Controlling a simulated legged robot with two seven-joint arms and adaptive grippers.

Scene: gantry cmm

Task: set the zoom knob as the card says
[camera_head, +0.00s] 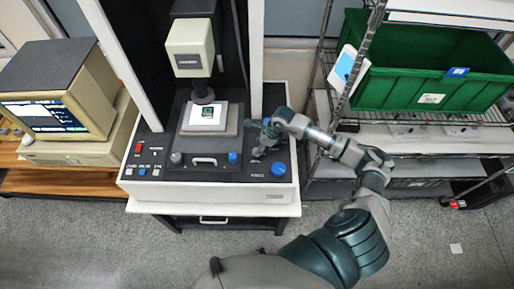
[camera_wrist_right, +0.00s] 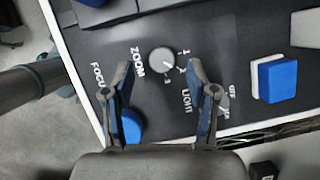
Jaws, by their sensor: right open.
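The zoom knob (camera_wrist_right: 162,60) is a round grey dial with a white pointer mark, beside the printed word ZOOM and the numbers 1, 2 and 3. In the wrist view its mark points to the lower right, seemingly near the 2. My right gripper (camera_wrist_right: 160,68) is open, with one finger on each side of the knob's near edge; I cannot tell whether they touch it. In the head view my right gripper (camera_head: 264,141) is over the console's right part and partly hides the knob area. A small white and blue card (camera_head: 345,65) hangs on the shelf post; its text is unreadable. My left gripper is out of view.
A blue focus knob (camera_wrist_right: 128,126) lies close to one finger, and it also shows in the head view (camera_head: 278,169). The light switch (camera_wrist_right: 224,103) and a blue block (camera_wrist_right: 275,80) are nearby. A wire shelf with a green crate (camera_head: 400,65) stands right of the machine.

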